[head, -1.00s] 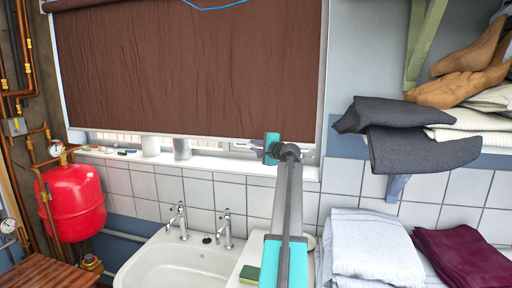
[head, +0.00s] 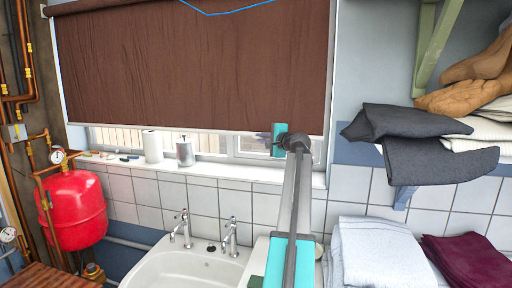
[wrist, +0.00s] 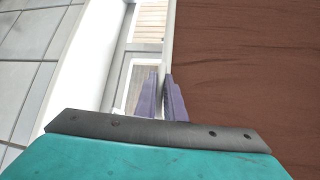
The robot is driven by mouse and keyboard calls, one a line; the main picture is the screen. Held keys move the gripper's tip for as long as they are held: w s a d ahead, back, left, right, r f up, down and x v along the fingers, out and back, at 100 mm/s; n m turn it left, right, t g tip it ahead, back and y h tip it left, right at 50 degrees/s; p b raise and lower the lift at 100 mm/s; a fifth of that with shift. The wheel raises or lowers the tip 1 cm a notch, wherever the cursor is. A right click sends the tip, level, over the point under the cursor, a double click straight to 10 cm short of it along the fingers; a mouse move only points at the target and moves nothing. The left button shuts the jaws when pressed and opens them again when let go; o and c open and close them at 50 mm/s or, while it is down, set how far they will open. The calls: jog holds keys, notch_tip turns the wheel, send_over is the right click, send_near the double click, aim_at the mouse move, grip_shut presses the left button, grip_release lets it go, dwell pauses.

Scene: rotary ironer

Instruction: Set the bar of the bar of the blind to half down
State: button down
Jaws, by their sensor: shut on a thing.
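The brown blind (head: 190,65) covers most of the window, with a strip of glass bare below it. Its pale bar (head: 215,130) runs along the lower edge, above the sill. My gripper (head: 278,138) is at the right part of the bar. In the wrist view the blind (wrist: 250,70) fills the right side and the bar (wrist: 169,35) runs down to the purple fingers of my gripper (wrist: 163,98). The fingers are shut on the bar, one on each side of it.
A white sill (head: 250,172) holds a paper roll (head: 152,146) and a soap dispenser (head: 185,151). Below are a sink (head: 190,265) and taps (head: 229,235). At right, a shelf carries dark folded cloths (head: 425,145), and folded towels (head: 375,255) lie lower down.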

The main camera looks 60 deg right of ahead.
notch_tip(320, 180, up, 22)
jog(key=p, duration=0.3)
jog(key=shift+p, duration=0.35)
jog(key=shift+f, duration=0.1)
jog(key=c, duration=1.8)
grip_release()
jog(key=shift+c, duration=0.2)
jog(key=shift+f, duration=0.1)
jog(key=b+v, duration=0.5)
jog(key=v, duration=0.9)
